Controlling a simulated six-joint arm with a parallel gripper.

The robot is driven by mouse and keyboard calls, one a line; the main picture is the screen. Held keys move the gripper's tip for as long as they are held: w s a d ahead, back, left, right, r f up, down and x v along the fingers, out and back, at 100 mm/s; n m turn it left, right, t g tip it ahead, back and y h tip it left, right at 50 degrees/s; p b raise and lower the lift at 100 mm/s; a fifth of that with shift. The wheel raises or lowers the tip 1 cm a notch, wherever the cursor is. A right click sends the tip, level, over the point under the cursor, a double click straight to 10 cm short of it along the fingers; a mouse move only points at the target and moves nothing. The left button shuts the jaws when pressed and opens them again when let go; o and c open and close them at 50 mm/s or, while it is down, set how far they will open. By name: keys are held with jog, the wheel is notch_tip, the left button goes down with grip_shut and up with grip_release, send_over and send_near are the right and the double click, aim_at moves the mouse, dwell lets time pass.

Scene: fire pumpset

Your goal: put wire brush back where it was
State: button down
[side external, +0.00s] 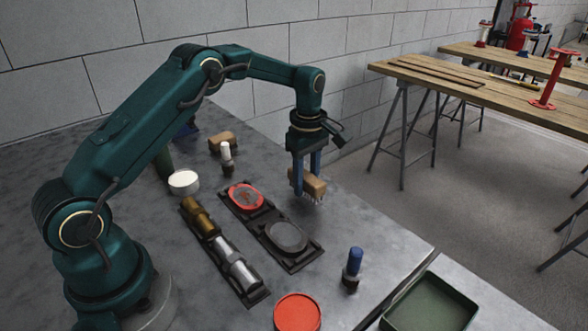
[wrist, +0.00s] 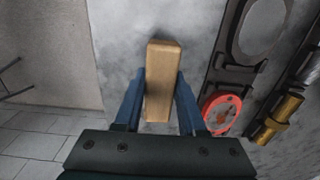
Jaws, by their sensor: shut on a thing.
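The wire brush (side external: 309,184) is a wooden block with bristles on its underside. My gripper (side external: 305,178) is shut on it, with one blue finger on each side of the block. The bristles point down, just above or at the grey table top; I cannot tell if they touch it. In the wrist view the wooden back of the brush (wrist: 162,80) lies lengthwise between the two fingertips (wrist: 160,105). Its bristles are hidden there.
A black holder with a red disc (side external: 246,196) and a grey disc (side external: 286,236) lies left of the brush. Another holder has brass and silver cylinders (side external: 200,217).

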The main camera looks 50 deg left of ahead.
jog(key=shift+f, duration=0.75)
jog(key=shift+f, duration=0.15)
jog(key=shift+c, duration=2.4)
grip_release()
